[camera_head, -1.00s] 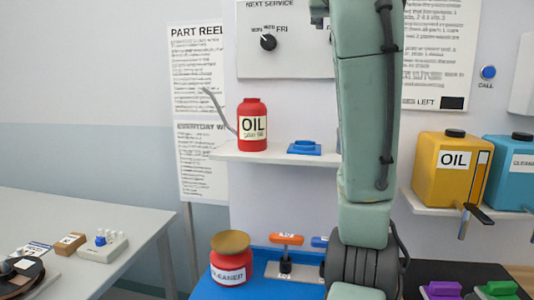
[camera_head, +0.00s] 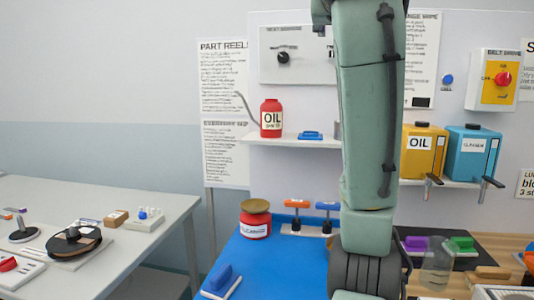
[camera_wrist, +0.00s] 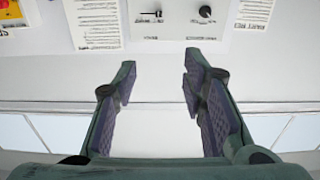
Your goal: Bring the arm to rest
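My gripper (camera_wrist: 158,85) shows in the wrist view with its two fingers wide apart and nothing between them. Beyond the fingers is a pale wall panel, seen upside down, with a black knob (camera_wrist: 205,11) and printed sheets. In the head view my green arm rises through the middle of the picture, in front of the bench and the wall panel. The gripper itself is outside the head view. The arm hides part of the panel and shelf behind it.
The blue mat (camera_head: 268,262) holds a red tin (camera_head: 255,228) and orange- and blue-handled tools. A red oil can (camera_head: 271,122) stands on the shelf. Yellow (camera_head: 422,158) and blue (camera_head: 472,160) containers are right of the arm. A grey table (camera_head: 160,238) stands left.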

